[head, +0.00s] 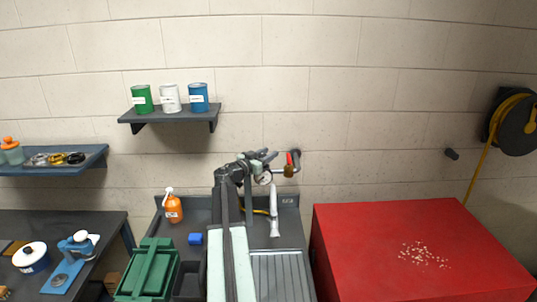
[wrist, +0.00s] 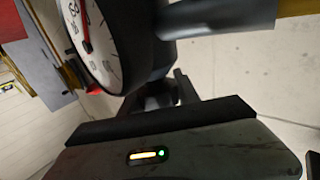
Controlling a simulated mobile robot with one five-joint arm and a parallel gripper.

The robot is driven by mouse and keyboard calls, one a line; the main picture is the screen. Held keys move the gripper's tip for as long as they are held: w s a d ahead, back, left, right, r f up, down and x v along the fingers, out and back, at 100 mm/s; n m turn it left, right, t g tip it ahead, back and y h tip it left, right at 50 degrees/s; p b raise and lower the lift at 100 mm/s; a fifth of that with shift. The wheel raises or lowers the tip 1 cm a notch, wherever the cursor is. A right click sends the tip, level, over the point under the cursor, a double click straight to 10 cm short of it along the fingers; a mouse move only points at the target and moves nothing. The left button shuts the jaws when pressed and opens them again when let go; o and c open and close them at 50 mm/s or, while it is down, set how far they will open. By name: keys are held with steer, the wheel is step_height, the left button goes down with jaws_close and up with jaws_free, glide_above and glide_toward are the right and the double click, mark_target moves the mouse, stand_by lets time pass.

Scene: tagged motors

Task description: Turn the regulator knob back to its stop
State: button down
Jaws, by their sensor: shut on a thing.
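My gripper (head: 263,158) is at the wall pipework above the sink, right beside the round pressure gauge (head: 265,178). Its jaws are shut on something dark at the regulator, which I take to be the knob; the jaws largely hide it. In the wrist view the white gauge face (wrist: 90,40), with a black rim and a red needle, fills the upper left, close to my gripper. A grey cylinder crosses the top. The knob's turned position cannot be told.
A red-handled brass valve (head: 289,168) sits just right of my gripper. The red cabinet (head: 345,235) stands to the right, below a hose reel (head: 515,122). A shelf (head: 170,113) holds cans.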

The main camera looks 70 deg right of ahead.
mark_target(260, 155)
steer(key=shift+w+a+n+t+y, duration=0.2)
steer(key=shift+w+n+t+y, duration=0.65)
steer(key=shift+n+t, duration=2.1)
steer(key=shift+w+a+n+t+y, duration=0.35)
steer(key=shift+n+t+y, duration=1.3)
steer(key=shift+t, duration=2.35)
steer(key=shift+w+a+n+t+y, duration=0.1)
steer(key=shift+w+n+t+y, duration=0.6)
steer(key=shift+n+t, duration=2.45)
steer(key=shift+m+t, duration=0.25)
steer(key=shift+t, duration=0.15)
steer(key=c, duration=1.3)
jaws_free()
steer(key=o, duration=0.4)
steer(key=shift+w, duration=0.15)
steer(key=shift+s, duration=0.2)
